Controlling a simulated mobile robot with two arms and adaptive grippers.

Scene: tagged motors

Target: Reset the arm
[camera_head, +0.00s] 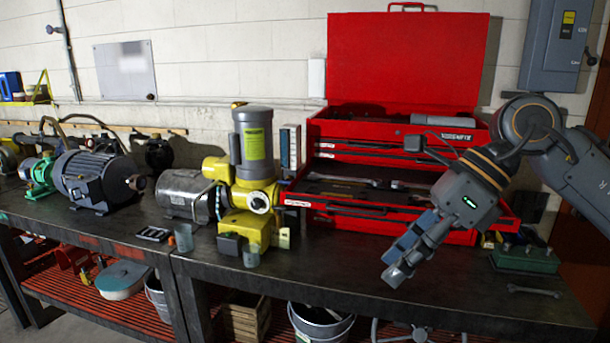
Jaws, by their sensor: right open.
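My right arm comes in from the right edge. Its gripper (400,262) hangs over the front part of the dark workbench (330,262), in front of the red toolbox. The gripper is open, points down and to the left, and I see nothing between its fingers. My left gripper is not in view. A dark grey motor (92,180) stands at the left of the bench, with a green unit (38,175) beside it. A yellow pump (255,190) with a grey upright cylinder and a silver motor (183,193) stand in the middle.
The red toolbox (405,60) stands with its lid up and a drawer pulled out, partly behind my right arm. A green block (525,262) and a wrench (533,291) lie at right. Buckets (320,325) and a crate (245,318) sit below. The bench front is mostly clear.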

